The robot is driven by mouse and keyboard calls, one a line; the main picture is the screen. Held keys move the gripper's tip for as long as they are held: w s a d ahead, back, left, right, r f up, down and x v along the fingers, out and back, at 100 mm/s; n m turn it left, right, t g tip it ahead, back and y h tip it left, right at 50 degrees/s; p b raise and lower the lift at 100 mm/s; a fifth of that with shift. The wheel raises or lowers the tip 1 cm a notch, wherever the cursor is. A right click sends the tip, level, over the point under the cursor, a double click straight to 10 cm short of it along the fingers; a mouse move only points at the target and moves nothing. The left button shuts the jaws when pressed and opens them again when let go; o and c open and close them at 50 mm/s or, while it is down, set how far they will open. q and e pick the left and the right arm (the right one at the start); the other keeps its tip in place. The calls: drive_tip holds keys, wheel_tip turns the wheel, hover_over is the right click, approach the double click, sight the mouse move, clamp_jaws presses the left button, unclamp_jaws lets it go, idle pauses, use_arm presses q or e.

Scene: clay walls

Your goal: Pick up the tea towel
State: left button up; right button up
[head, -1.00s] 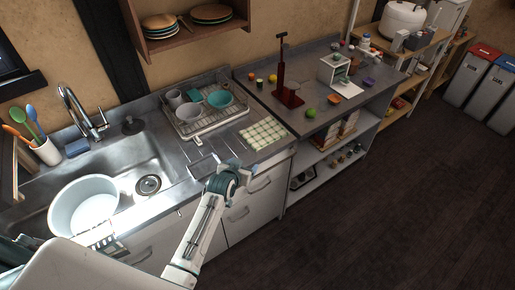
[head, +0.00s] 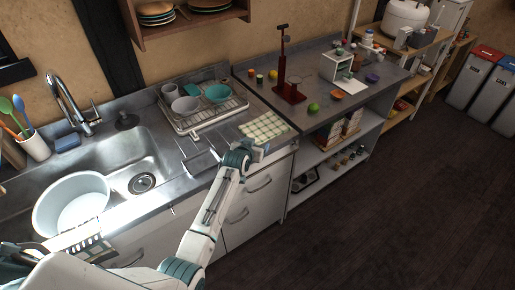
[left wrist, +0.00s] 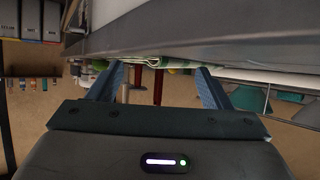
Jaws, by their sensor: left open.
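The tea towel (head: 264,126) is cream with a green check. It lies flat near the front edge of the metal counter, right of the dish rack. In the left wrist view, a folded edge of the towel (left wrist: 170,62) shows between and beyond my fingertips. My left gripper (head: 262,149) is at the counter's front edge, just below the towel in the head view. In the left wrist view, its two blue fingers (left wrist: 161,76) are spread apart with nothing held between them. Whether they touch the towel cannot be told. My right gripper is not in view.
A dish rack (head: 192,123) with bowls and cups stands behind and left of the towel. A wire stand (head: 200,160) is left of my gripper. The sink holds a white basin (head: 72,203). A red stand (head: 288,90) is on the right counter.

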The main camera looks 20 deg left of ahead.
use_arm(q)
drive_tip(key=shift+w+f, duration=0.25)
drive_tip(key=shift+w, duration=0.1)
drive_tip(key=shift+w, duration=0.15)
drive_tip(key=shift+w+f+b, duration=0.1)
drive_tip(key=shift+b, duration=0.3)
drive_tip(key=shift+c, duration=0.8)
clamp_jaws()
